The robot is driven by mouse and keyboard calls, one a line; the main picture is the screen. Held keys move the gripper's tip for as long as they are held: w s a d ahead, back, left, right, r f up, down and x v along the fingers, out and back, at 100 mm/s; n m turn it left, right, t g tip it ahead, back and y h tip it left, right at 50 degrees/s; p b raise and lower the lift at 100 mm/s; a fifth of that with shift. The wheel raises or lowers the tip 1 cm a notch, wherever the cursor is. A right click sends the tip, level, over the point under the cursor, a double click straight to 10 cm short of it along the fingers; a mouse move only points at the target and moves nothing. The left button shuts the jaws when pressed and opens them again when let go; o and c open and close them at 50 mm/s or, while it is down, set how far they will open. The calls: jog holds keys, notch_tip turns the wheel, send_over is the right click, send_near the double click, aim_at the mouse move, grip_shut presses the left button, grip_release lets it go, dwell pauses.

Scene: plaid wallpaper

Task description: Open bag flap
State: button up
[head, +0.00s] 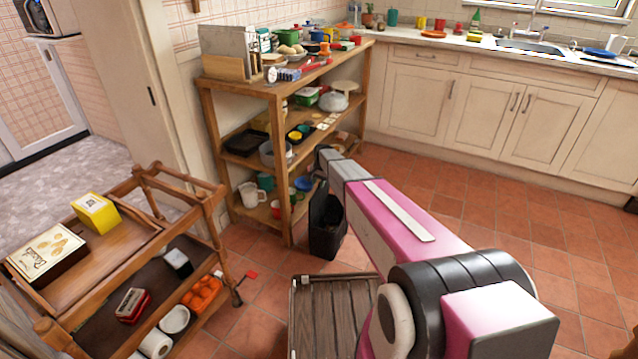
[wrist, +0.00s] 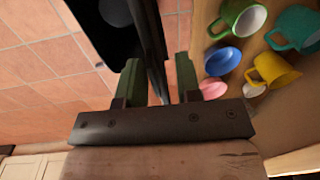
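A black bag (head: 327,228) hangs at the right end of the wooden shelf, low above the floor, partly behind my arm in the head view. In the wrist view the black bag (wrist: 150,25) runs down from the top as a dark, thin-edged panel. My gripper (wrist: 159,72) has its two green fingers apart, with the panel's lower edge between them. I cannot tell whether either finger touches it. In the head view my gripper (head: 324,160) is small and dark beside the shelf, above the bag. Which part of the bag is the flap is unclear.
The wooden shelf (head: 285,122) holds dishes and several mugs; a green mug (wrist: 245,18) shows close by. A wooden trolley (head: 140,225) stands at left. A slatted wooden piece (head: 335,315) is in front. Tiled floor (head: 490,215) is clear at right, before cabinets (head: 490,110).

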notch_tip(320, 180, up, 11)
jog(key=d, duration=0.1)
jog(key=shift+s, duration=0.25)
dwell(0.3)
jog(key=shift+f, duration=0.1)
jog(key=s+d+r+n, duration=0.1)
jog(key=s+d, duration=0.3)
jog(key=s, duration=0.9)
jog(key=s+d+r+n, duration=0.2)
jog(key=s+d, duration=0.2)
jog(key=s, duration=0.9)
jog(key=s+d+r+n+h, duration=0.1)
jog(key=s+d, duration=0.3)
jog(key=s, duration=0.9)
jog(key=shift+r+n+g, duration=0.3)
jog(key=shift+r+n, duration=0.3)
jog(key=shift+r, duration=0.05)
